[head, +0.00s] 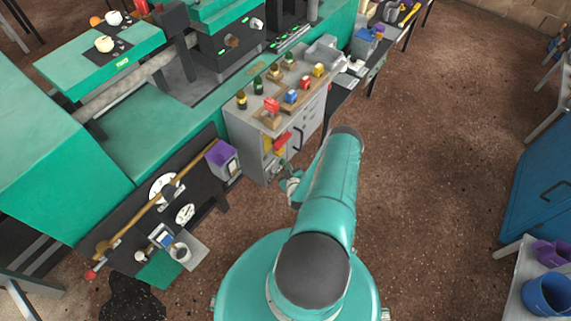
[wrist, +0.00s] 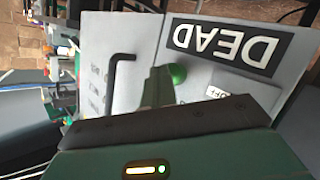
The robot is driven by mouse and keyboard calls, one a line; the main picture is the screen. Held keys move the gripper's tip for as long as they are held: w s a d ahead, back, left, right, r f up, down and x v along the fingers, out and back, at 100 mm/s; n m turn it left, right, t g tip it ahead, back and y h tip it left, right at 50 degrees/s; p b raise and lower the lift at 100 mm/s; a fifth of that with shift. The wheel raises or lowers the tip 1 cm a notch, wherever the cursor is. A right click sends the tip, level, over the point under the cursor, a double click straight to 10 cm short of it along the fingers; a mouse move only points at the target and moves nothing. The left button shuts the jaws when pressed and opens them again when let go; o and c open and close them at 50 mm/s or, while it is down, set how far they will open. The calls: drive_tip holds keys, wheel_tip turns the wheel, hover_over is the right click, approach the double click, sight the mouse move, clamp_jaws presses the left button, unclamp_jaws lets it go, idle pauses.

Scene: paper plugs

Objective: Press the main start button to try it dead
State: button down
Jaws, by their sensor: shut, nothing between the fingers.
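In the wrist view a round green button (wrist: 178,73) sits on a grey cabinet face, below a black plate reading DEAD (wrist: 222,45), which appears upside down. My fingertips are not clear there.
A black handle (wrist: 121,80) stands out from the cabinet face left of the fingers. Several coloured plugs and small bottles crowd the cabinet top (head: 290,112). A purple-topped box (head: 222,158) is left of the cabinet.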

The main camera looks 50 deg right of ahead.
drive_tip(key=shift+s, duration=0.9)
drive_tip(key=shift+s, duration=0.15)
drive_tip(key=s, duration=0.4)
drive_tip(key=shift+s+d, duration=0.3)
drive_tip(key=shift+s, duration=0.05)
drive_tip(key=shift+s+a, duration=0.1)
idle(0.7)
